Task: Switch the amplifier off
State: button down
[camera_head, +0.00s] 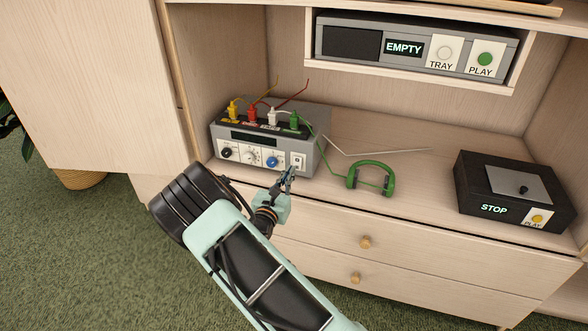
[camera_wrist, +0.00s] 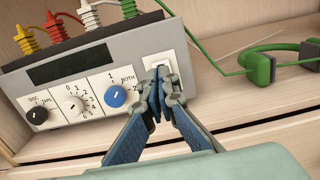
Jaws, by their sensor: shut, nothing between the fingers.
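The amplifier (camera_head: 315,152) is a grey box on the cabinet shelf, with coloured plugs on top and knobs on its front. Its display (camera_wrist: 72,63) is dark. A white switch plate (camera_head: 298,161) is at the right end of the front panel. My gripper (camera_head: 290,171) is shut and empty, its fingertips just in front of that plate. In the wrist view, my gripper (camera_wrist: 161,76) overlaps the switch plate (camera_wrist: 172,58) and hides part of it. I cannot tell whether the fingertips touch the switch or which way it is set.
Green headphones (camera_head: 371,177) lie right of the amplifier; their green cord runs to it. A black player (camera_head: 515,190) reading STOP stands farther right. A disc player (camera_head: 415,45) reading EMPTY sits in the upper compartment. Drawers (camera_head: 330,235) are below the shelf.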

jog(key=r+p+v, duration=0.1)
jog(key=v, duration=0.7)
jog(key=shift+s+a+p, duration=0.2)
jog(key=shift+p, duration=0.15)
jog(key=shift+r, duration=0.15)
